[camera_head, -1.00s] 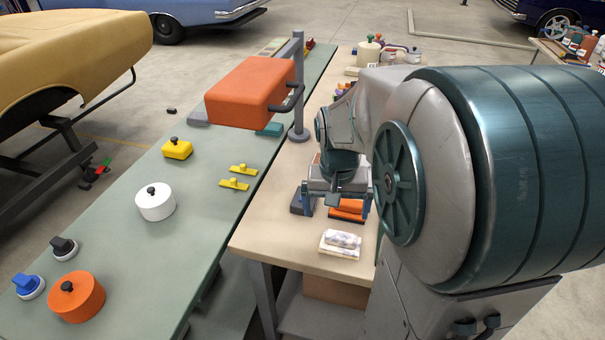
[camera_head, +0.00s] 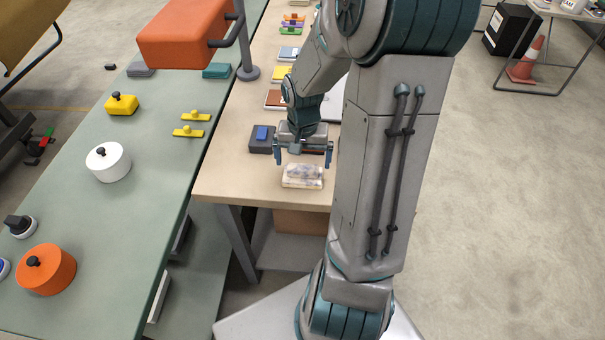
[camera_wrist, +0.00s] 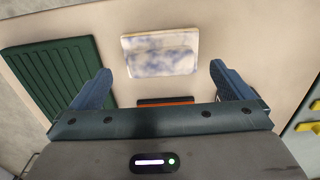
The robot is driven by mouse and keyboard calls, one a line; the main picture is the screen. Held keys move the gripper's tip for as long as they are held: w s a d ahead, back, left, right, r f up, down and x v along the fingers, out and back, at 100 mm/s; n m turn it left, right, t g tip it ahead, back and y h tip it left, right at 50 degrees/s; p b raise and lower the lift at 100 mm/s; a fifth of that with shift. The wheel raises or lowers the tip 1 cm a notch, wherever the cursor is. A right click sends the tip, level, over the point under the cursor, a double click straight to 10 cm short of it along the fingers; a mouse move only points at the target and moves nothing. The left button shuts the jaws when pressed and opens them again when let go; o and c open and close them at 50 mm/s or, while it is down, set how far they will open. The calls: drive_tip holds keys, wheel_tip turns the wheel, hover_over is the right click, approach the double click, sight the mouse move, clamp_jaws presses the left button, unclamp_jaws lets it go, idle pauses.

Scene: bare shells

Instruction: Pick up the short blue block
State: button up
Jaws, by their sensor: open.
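A small blue block (camera_head: 262,133) lies on a dark grey pad (camera_head: 256,146) on the beige bench, just left of my gripper in the head view. My gripper (camera_head: 303,158) hangs over the bench, fingers pointing down, apart from the blue block. In the wrist view my gripper (camera_wrist: 160,70) is open, with two blue fingers spread wide and nothing held between them. I cannot make out the blue block in the wrist view.
A pale, blue-stained stack (camera_head: 302,176) lies in front of my gripper; it also shows in the wrist view (camera_wrist: 160,52). An orange-and-black item (camera_wrist: 165,101) and a dark green ribbed panel (camera_wrist: 52,80) are near.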

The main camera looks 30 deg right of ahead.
sight(303, 167)
drive_tip(key=shift+w+f, duration=0.15)
drive_tip(key=shift+f, duration=1.1)
drive_tip(key=shift+w+f, duration=0.1)
drive_tip(key=shift+f, duration=1.15)
drive_tip(key=c, duration=0.8)
drive_tip(key=shift+o, duration=0.2)
drive_tip(key=shift+d+r, duration=0.1)
drive_tip(key=shift+r, duration=0.5)
drive_tip(key=r, duration=0.3)
drive_tip(key=shift+d+r, duration=0.2)
drive_tip(key=shift+d, duration=0.1)
drive_tip(key=s+d+r, duration=0.1)
drive_tip(key=d+r, duration=0.5)
drive_tip(key=d, duration=0.5)
drive_tip(key=shift+s+r, duration=0.25)
drive_tip(key=shift+s, duration=0.15)
